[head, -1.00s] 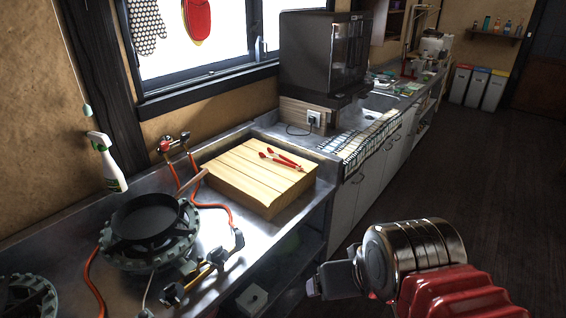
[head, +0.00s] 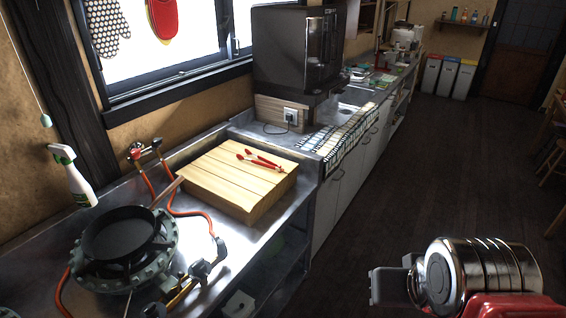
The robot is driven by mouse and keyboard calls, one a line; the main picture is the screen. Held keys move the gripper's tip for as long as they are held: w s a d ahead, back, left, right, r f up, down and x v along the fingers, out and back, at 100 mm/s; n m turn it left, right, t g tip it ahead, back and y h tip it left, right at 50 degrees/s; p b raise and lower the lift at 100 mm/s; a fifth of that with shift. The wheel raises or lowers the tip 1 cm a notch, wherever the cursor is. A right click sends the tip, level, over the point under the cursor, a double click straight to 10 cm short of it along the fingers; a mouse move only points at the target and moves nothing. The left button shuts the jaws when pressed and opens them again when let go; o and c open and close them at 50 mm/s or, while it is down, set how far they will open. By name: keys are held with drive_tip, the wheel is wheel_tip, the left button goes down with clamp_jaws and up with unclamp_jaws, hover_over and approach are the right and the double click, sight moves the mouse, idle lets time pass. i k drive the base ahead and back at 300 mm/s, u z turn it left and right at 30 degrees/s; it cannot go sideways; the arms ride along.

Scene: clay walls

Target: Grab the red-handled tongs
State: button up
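The red-handled tongs (head: 260,161) lie flat on top of a pale slatted wooden board (head: 225,177), toward its far right part. The board sits on the steel counter below the window. My gripper (head: 376,287) is at the lower right, over the dark floor, in front of the counter and well apart from the tongs. Its dark fingers point left; their opening is too small and side-on to tell, and I see nothing held.
Left of the board are a gas burner with a black pan (head: 122,236), orange hoses, and a spray bottle (head: 73,175). A black cabinet-like appliance (head: 297,48) stands behind. A striped mat (head: 345,136) hangs over the counter edge. The floor (head: 440,170) at right is open.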

sight(239, 157)
drive_tip(key=z, duration=1.25)
drive_tip(key=i, duration=2.3)
drive_tip(key=u, duration=0.95)
